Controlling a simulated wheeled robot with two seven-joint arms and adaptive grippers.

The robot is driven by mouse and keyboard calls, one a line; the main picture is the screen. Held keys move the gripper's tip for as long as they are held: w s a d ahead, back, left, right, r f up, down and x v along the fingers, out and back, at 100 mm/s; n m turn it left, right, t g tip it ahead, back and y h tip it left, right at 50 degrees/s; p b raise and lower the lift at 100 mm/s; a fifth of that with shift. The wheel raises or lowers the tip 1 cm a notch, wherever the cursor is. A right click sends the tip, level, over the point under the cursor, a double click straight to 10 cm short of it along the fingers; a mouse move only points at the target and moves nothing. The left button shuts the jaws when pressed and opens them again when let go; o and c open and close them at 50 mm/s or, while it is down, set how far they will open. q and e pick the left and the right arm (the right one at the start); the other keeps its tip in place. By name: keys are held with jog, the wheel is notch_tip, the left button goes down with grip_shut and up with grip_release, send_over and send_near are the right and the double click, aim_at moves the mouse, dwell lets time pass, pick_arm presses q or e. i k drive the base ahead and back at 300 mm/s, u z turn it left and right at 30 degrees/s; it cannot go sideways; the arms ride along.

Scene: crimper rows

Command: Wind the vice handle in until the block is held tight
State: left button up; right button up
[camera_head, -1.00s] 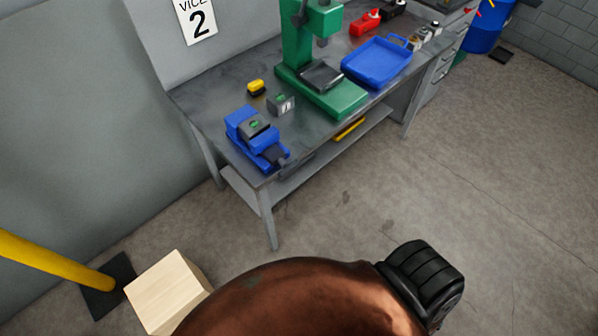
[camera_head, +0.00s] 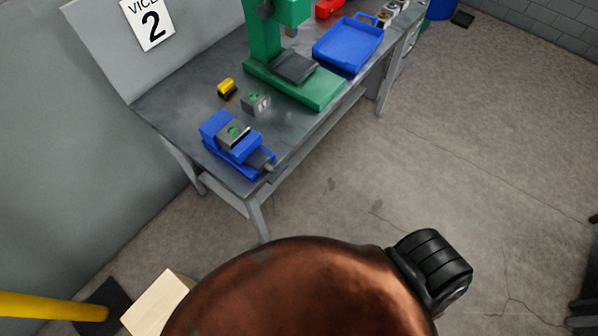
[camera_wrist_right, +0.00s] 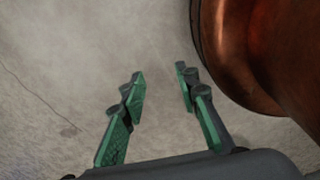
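The blue vice (camera_head: 222,140) stands at the near left corner of the grey workbench in the head view. A grey block with a green mark (camera_head: 233,133) sits in its jaws; I cannot tell how tightly. The vice handle (camera_head: 268,167) seems to be the small part at the front end, too small to make out well. My right gripper (camera_wrist_right: 160,85) shows in the right wrist view with its green-padded fingers apart, nothing between them, above bare floor. It is away from the vice. My left gripper is in neither view.
On the bench (camera_head: 180,100) are a second grey block (camera_head: 257,102), a yellow-and-black item (camera_head: 227,88), a green press (camera_head: 300,85) and a blue tray (camera_head: 348,45).

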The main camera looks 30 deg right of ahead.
aim_at(275, 173)
jog(key=u, duration=1)
jog(key=k, duration=1.05)
jog(key=z, duration=2.05)
jog(key=i, duration=0.5)
jog(key=u, duration=0.1)
